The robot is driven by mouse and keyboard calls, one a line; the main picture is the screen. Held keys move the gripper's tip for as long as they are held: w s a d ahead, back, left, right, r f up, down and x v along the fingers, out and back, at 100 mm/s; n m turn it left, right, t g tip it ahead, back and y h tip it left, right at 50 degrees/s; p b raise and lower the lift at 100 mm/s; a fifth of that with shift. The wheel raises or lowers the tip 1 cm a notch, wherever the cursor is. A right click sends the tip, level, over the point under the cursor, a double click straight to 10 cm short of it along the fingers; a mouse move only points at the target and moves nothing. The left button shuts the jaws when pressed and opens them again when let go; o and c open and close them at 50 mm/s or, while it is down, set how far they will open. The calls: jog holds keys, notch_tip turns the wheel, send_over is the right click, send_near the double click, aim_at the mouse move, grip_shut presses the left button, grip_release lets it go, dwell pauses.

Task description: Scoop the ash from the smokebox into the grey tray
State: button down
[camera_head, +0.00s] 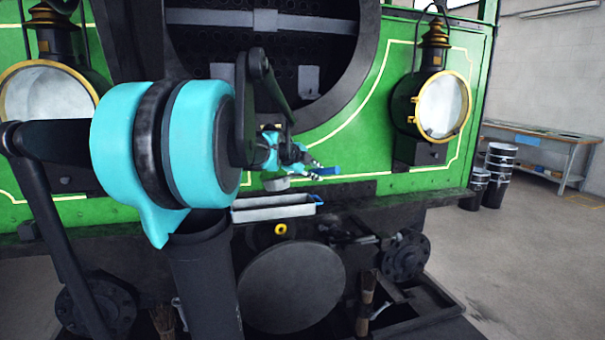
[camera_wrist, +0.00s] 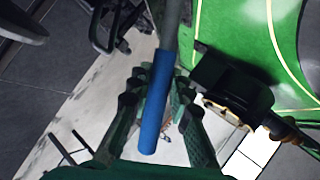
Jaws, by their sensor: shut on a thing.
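I cannot make out ash in either view.
My arm hides part of the smokebox's left side. A brass-rimmed lamp (camera_head: 441,104) stands right of the opening, another lamp (camera_head: 45,95) at the left. Brushes and a round dark disc (camera_head: 292,288) are below the tray. A bench (camera_head: 545,140) and black drums (camera_head: 499,170) are far right.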

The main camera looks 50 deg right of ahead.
aim_at(325, 169)
jog(key=s+r, duration=0.1)
jog(key=s, duration=0.1)
jog(key=s+r, duration=0.1)
jog(key=shift+s+a, duration=0.15)
jog(key=shift+s, duration=0.2)
jog(key=shift+s+a+r, duration=0.1)
jog(key=shift+s+r, duration=0.05)
jog(key=shift+s, duration=0.05)
dwell(0.6)
dwell(0.4)
